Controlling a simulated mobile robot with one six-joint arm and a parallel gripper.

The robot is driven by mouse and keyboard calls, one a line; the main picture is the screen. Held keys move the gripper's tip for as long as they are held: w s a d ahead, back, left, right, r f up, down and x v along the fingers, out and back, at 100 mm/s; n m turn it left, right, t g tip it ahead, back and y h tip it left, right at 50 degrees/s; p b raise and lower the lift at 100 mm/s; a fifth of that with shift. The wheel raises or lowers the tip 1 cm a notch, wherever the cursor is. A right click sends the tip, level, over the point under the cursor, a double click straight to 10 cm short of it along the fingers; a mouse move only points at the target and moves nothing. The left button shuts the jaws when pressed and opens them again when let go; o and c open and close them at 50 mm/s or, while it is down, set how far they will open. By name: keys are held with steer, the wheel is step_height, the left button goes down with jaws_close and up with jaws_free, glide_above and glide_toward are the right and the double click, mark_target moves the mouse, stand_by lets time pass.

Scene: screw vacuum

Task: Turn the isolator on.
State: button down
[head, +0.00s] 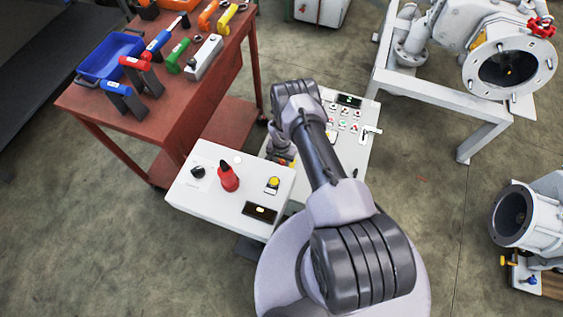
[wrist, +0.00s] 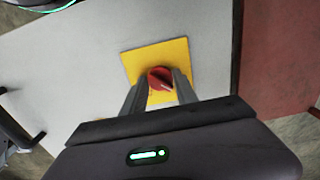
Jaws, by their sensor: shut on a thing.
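The isolator's red rotary knob (wrist: 160,78) sits on a square yellow plate (wrist: 145,60) on a pale panel in the wrist view. My gripper (wrist: 160,86) has one finger on each side of the knob and is shut on it. A pale mark on the knob slants across it; I cannot tell which position it stands for. In the head view my arm hides most of the isolator, and only a bit of red and yellow shows at the panel's left edge. The panel (head: 352,155) also carries buttons, a small display and a white handle at its right.
A white box (head: 205,200) with a red knob, a black knob and a yellow button stands left of the panel. A red-brown bench (head: 90,105) with tools and a blue bin (head: 108,57) is behind it. Pipework on a white frame (head: 440,92) stands at the right.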

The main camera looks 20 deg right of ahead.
steer(key=shift+m, duration=0.3)
steer(key=m+b, duration=0.2)
steer(key=m, duration=0.1)
steer(key=shift+f, duration=0.1)
steer(key=m+b, duration=0.2)
steer(key=m, duration=0.3)
steer(key=shift+b, duration=0.3)
steer(key=m+b, duration=0.1)
steer(key=m, duration=0.3)
steer(key=shift+m+b, duration=1.1)
steer(key=shift+m, duration=1.5)
steer(key=c, duration=0.9)
jaws_free()
steer(key=shift+d, duration=0.1)
steer(key=shift+c, duration=0.2)
